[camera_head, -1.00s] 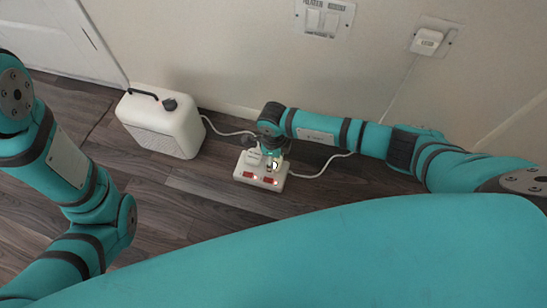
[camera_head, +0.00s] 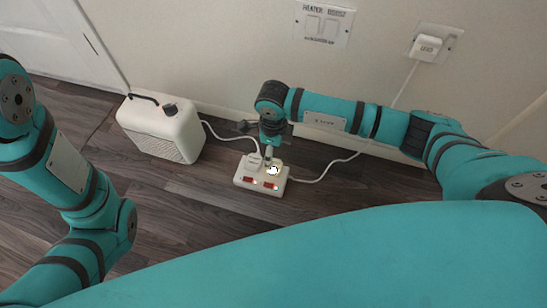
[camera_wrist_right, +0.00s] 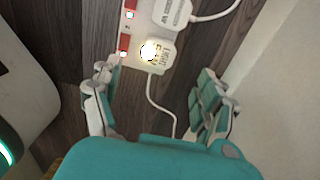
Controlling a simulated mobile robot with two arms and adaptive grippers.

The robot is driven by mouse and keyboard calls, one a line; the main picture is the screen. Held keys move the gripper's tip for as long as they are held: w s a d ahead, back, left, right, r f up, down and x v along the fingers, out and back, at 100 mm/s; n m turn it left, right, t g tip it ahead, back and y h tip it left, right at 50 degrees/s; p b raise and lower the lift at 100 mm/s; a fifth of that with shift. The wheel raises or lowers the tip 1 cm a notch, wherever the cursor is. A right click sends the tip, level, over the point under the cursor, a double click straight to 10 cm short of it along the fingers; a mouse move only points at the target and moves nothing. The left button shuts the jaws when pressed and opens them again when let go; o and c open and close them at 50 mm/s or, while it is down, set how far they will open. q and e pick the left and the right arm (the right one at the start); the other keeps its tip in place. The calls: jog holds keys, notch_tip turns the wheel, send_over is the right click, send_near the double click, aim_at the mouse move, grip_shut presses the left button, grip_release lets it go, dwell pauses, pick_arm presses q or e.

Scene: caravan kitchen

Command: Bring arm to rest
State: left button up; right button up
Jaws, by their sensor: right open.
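My right gripper (camera_head: 270,158) points down above the white power strip (camera_head: 262,188) on the floor. In the right wrist view the right gripper (camera_wrist_right: 155,105) has its fingers spread wide apart with nothing between them. The power strip (camera_wrist_right: 130,42) shows beyond the fingertips there, with two plugs in it and two lit red switches. One plug (camera_wrist_right: 152,55) has a bright light on it. My left arm (camera_head: 65,170) comes in at the left, and its gripper is out of view.
A white heater-like box (camera_head: 160,132) with a dark handle stands left of the strip, against the wall. Cables run from the strip to the box and up to a wall plug (camera_head: 427,47). Wall switches (camera_head: 323,25) are above. Wooden floor (camera_head: 190,205) is clear in front.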

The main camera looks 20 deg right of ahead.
jog(key=shift+r, duration=1.6)
